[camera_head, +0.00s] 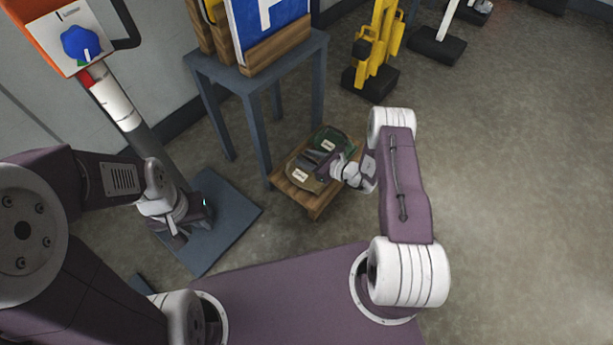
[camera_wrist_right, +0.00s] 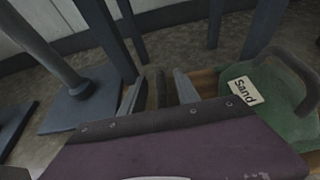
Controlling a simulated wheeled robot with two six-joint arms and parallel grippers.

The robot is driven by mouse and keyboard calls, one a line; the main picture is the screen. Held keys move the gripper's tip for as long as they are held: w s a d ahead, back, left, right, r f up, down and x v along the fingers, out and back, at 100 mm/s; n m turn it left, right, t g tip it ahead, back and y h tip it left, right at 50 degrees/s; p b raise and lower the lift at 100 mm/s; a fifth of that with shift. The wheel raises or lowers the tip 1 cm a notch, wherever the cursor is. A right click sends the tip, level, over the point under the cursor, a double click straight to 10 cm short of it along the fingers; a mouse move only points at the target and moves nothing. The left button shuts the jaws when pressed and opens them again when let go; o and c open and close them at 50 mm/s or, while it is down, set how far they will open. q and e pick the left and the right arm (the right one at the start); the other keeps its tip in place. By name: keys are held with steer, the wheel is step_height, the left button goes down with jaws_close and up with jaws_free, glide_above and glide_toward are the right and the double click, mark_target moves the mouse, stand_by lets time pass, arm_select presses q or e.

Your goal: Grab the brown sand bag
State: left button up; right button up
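The brown sand bag (camera_head: 308,184), with a white label, lies on the near left part of a low wooden platform (camera_head: 318,207). A green sand bag (camera_head: 342,143) lies behind it; in the right wrist view the green bag (camera_wrist_right: 296,122) shows a "Sand" label and a dark handle. My right gripper (camera_head: 314,157) is low over the bags. In the right wrist view its fingers (camera_wrist_right: 158,92) are apart, with a dark upright strip, perhaps the brown bag's handle, between them. The brown bag's body is hidden there. My left gripper (camera_head: 193,226) hangs above a blue-grey base plate; its fingers are unclear.
The blue-grey base plate (camera_head: 228,222) carries a pole with an orange-and-white box (camera_head: 68,38). A blue-grey table (camera_head: 244,82) holding a blue sign stands behind the platform. A yellow stand (camera_head: 376,50) is farther back. The floor at right is clear.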

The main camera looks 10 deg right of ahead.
steer(key=shift+w+a+f, duration=0.45)
steer(key=shift+w+f, duration=0.15)
steer(key=shift+w+a+r, duration=0.15)
steer(key=shift+w, duration=0.1)
jaws_close()
stand_by(0.7)
steer(key=shift+r, duration=0.1)
